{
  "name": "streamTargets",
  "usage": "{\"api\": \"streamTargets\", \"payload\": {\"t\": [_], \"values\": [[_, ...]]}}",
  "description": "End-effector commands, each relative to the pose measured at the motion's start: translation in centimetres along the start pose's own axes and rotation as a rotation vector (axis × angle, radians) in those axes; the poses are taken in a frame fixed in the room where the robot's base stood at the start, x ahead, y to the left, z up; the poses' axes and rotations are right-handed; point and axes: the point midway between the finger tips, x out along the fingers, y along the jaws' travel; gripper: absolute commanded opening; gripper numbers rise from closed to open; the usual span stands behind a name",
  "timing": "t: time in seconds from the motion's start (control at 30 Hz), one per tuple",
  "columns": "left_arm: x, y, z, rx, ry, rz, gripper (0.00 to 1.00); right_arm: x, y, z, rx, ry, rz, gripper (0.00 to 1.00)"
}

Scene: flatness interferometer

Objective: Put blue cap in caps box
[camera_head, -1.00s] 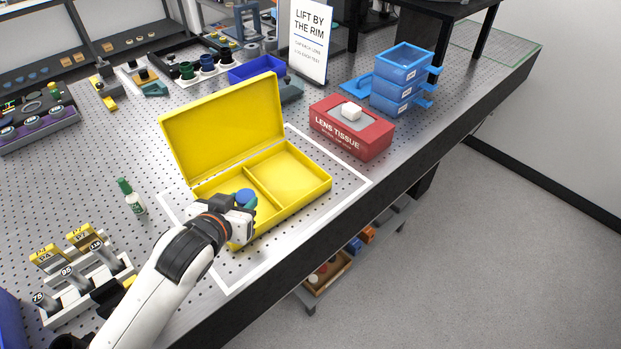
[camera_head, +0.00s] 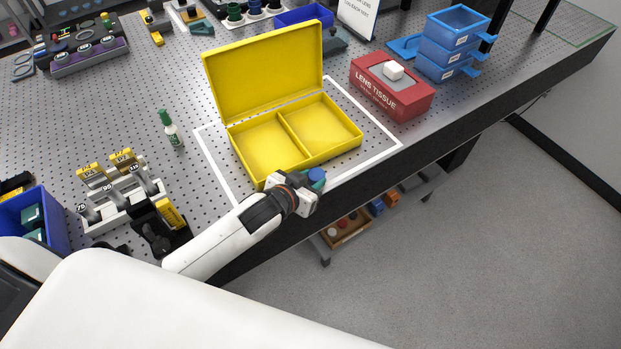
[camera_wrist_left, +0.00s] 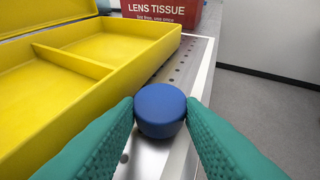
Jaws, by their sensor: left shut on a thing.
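The blue cap (camera_head: 316,175) is between the fingertips of my left gripper (camera_head: 311,183). In the left wrist view the blue cap (camera_wrist_left: 160,110) is held by the two green fingers, one on each side. My left gripper is shut on it, just outside the front wall of the open yellow box (camera_head: 345,148), near the bench's front edge. The yellow box has a raised lid and two compartments, both looking empty. It also shows in the left wrist view (camera_wrist_left: 130,75). I see no label naming a caps box. My right gripper is not in view.
The red lens tissue box (camera_head: 405,103) stands right of the yellow box, and stacked blue trays (camera_head: 455,45) are beyond it. A green-capped bottle (camera_head: 170,130) and a white rack (camera_head: 125,200) stand left. A blue bin (camera_head: 55,205) is at far left.

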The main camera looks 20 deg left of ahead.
Motion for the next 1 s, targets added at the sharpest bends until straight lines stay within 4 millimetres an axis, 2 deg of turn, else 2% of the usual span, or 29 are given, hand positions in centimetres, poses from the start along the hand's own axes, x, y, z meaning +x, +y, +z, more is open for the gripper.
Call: {"api": "streamTargets", "payload": {"t": [0.4,0.43,0.5,0.83,1.0], "values": [[0.4,0.0,-0.7,0.000,-0.001,0.000,0.14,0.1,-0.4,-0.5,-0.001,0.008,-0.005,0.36],[0.4,0.0,-0.7,0.000,-0.001,0.000,0.36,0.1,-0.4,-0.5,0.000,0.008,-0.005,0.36],[0.3,0.0,-0.6,0.000,-0.001,0.000,0.44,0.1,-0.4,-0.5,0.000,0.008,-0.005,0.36],[0.1,0.0,-0.1,0.001,-0.001,0.000,0.44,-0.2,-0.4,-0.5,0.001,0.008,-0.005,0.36],[-2.3,0.0,-0.6,0.000,0.001,-0.001,0.44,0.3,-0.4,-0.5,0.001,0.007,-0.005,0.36]]}}
